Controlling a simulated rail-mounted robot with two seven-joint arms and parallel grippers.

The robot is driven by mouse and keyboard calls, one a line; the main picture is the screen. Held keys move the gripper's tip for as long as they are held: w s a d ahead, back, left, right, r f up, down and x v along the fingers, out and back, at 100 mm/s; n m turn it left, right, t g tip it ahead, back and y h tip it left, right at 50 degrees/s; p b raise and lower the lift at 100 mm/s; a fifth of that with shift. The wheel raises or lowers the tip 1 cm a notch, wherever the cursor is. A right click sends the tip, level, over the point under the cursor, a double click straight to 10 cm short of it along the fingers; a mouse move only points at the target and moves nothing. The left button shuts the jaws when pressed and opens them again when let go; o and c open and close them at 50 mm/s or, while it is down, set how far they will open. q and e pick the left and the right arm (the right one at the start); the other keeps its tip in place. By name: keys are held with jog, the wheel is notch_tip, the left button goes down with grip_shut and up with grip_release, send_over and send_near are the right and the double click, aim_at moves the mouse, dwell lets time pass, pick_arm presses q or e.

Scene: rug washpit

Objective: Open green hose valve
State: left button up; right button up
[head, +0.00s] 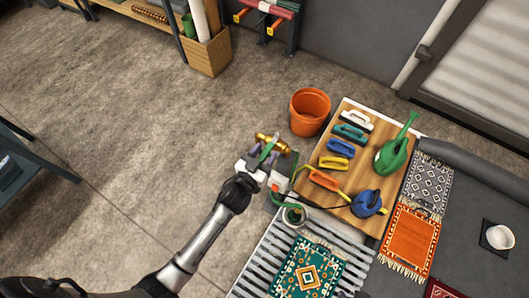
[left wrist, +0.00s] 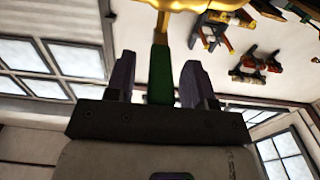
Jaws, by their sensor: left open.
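The hose valve has a brass body (head: 273,143) and a green lever (head: 266,152) in the head view, just left of the orange bucket. In the left wrist view the green lever (left wrist: 161,75) stands between my two purple fingers, with a gap on each side, and the yellow brass body (left wrist: 185,4) is at the top edge. My left gripper (head: 262,156) is open around the lever. It also shows in the left wrist view (left wrist: 157,70). The lever's lower end is hidden by my gripper. My right gripper is not in view.
An orange bucket (head: 310,110) stands behind the valve. To the right, a wooden board (head: 350,112) carries several brushes and a green watering can (head: 393,154). A green patterned rug (head: 290,279) lies on a slatted rack (head: 262,259).

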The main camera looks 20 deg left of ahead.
pick_arm(q)
grip_shut()
dwell(0.3)
